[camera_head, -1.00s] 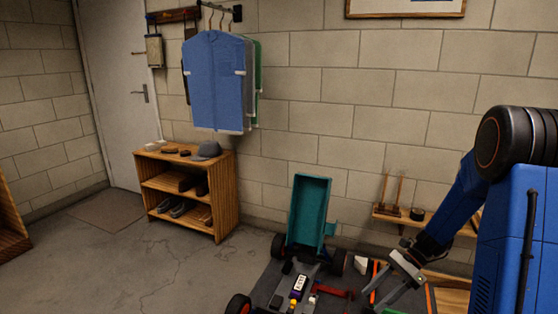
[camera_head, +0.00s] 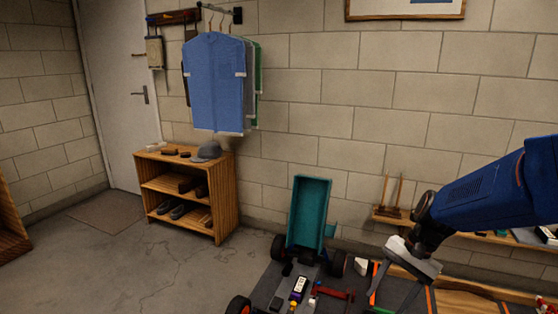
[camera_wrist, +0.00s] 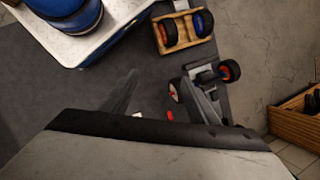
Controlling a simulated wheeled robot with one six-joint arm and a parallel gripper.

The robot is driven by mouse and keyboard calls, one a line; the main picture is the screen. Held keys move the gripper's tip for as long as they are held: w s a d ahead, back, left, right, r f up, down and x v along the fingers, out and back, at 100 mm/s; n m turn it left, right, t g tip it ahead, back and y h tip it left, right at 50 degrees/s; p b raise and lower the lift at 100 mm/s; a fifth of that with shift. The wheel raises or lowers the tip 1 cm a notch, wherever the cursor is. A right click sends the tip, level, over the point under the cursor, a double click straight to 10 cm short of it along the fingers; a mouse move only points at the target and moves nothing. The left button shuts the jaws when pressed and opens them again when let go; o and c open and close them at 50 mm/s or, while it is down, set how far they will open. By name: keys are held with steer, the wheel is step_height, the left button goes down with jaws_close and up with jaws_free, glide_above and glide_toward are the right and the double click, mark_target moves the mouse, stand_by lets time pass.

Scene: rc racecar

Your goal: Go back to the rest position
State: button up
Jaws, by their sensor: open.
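My gripper (camera_head: 393,288) is at the lower right of the head view, pointing down over the dark work surface, open with nothing seen between its fingers. In the wrist view its grey body fills the bottom edge and its fingers (camera_wrist: 160,92) reach up over the dark surface. The racecar chassis (camera_head: 299,287) lies left of my gripper, apart from it, with black wheels. The teal body shell (camera_head: 308,212) stands tilted up behind it. Part of the car (camera_wrist: 205,84) with its wheels shows in the wrist view, partly hidden by the gripper.
A wooden tray (camera_wrist: 165,44) with wheels sits near the top of the wrist view. A wall shelf (camera_head: 392,221) is behind my arm. A shoe rack (camera_head: 228,185) and hanging shirts (camera_head: 214,80) stand left. The floor (camera_head: 110,275) at left is clear.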

steer(key=s+r+n+t+h, duration=0.2)
steer(key=s+r+n+t, duration=0.1)
steer(key=s, duration=0.4)
steer(key=s+d+r+n+t+h, duration=0.1)
steer(key=s+r+n+t+h, duration=0.1)
steer(key=s+r+n, duration=0.3)
steer(key=shift+s+d+r+n+t, duration=0.15)
steer(key=shift+s+r+n+t, duration=0.15)
steer(key=shift+s+n+t, duration=0.6)
steer(key=shift+s+g, duration=0.2)
steer(key=shift+g, duration=0.1)
